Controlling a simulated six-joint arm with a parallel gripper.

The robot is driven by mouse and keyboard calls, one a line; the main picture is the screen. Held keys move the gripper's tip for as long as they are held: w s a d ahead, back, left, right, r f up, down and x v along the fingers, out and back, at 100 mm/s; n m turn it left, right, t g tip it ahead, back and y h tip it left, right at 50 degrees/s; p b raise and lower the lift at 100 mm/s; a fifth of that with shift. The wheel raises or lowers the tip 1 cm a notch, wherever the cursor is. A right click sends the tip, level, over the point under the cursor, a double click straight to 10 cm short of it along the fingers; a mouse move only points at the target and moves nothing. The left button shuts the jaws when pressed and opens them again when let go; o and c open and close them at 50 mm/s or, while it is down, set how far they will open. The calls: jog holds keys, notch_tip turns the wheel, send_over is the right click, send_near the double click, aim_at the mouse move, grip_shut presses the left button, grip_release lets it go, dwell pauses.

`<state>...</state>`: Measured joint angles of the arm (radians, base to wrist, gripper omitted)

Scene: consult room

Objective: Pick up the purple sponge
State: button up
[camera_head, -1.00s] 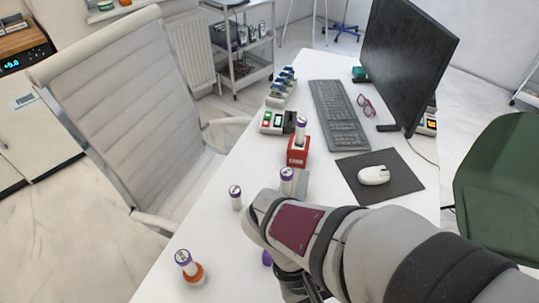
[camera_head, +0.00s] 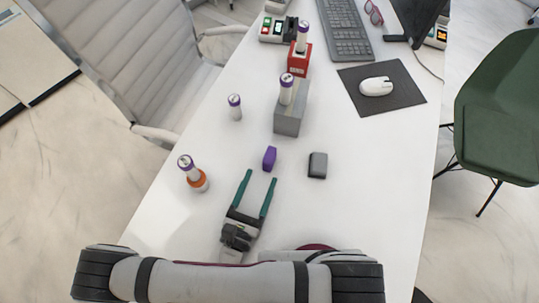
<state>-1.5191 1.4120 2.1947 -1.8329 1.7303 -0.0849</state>
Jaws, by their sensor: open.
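The purple sponge (camera_head: 269,158) is a small upright block on the white desk, in the middle of the head view. My gripper (camera_head: 259,182) is open, its two dark green fingers pointing away from me toward the sponge. The sponge is just beyond the fingertips, nearer the right one. Nothing is between the fingers. In the picture I cannot tell how high the fingers are above the desk.
A dark grey block (camera_head: 318,165) lies right of the sponge. A white purple-capped tube on an orange base (camera_head: 198,181) stands left. Another tube (camera_head: 235,107), a grey box (camera_head: 290,118) and a red box (camera_head: 299,62) stand behind. The mouse pad (camera_head: 395,97) is far right.

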aim_at(266, 166)
jog(key=x, duration=0.6)
grip_shut()
